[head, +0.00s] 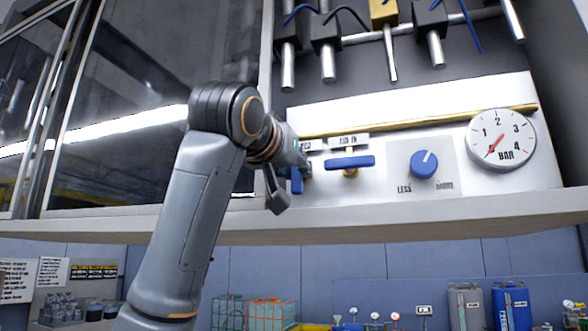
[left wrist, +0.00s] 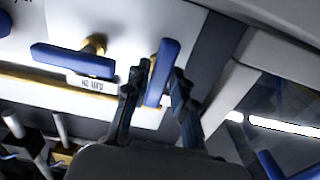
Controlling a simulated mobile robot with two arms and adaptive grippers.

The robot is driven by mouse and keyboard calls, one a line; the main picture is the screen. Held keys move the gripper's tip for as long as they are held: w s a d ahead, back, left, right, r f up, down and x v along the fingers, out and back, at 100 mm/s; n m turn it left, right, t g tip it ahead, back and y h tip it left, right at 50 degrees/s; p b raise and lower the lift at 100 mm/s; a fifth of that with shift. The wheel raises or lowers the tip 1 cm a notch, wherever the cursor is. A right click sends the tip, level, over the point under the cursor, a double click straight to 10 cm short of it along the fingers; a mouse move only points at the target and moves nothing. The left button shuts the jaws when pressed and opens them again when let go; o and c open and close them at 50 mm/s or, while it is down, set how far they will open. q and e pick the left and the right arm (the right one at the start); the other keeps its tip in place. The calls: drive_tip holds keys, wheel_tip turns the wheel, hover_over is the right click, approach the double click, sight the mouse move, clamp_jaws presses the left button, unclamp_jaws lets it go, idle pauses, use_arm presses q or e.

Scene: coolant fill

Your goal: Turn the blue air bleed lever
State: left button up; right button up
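A blue lever (head: 297,180) stands upright on the white panel, partly covered by my left gripper (head: 288,185). In the left wrist view this lever (left wrist: 158,75) lies between the two fingers of my left gripper (left wrist: 158,88). The fingers are apart, one on each side of it, and I cannot tell whether either touches it. A second blue lever (head: 350,163) lies horizontal on a brass stem to the right, and also shows in the left wrist view (left wrist: 72,61). The label over the first lever is partly hidden and not readable. My right gripper is out of view.
A blue knob (head: 424,164) marked LESS and MORE and a round BAR gauge (head: 501,139) sit further right on the panel. A ledge (head: 400,214) runs below the levers. A dark glass window (head: 130,90) is left. Metal rods hang above.

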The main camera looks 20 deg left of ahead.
use_arm(q)
drive_tip(key=shift+o, duration=0.8)
drive_tip(key=shift+d, duration=0.1)
drive_tip(key=shift+r, duration=0.1)
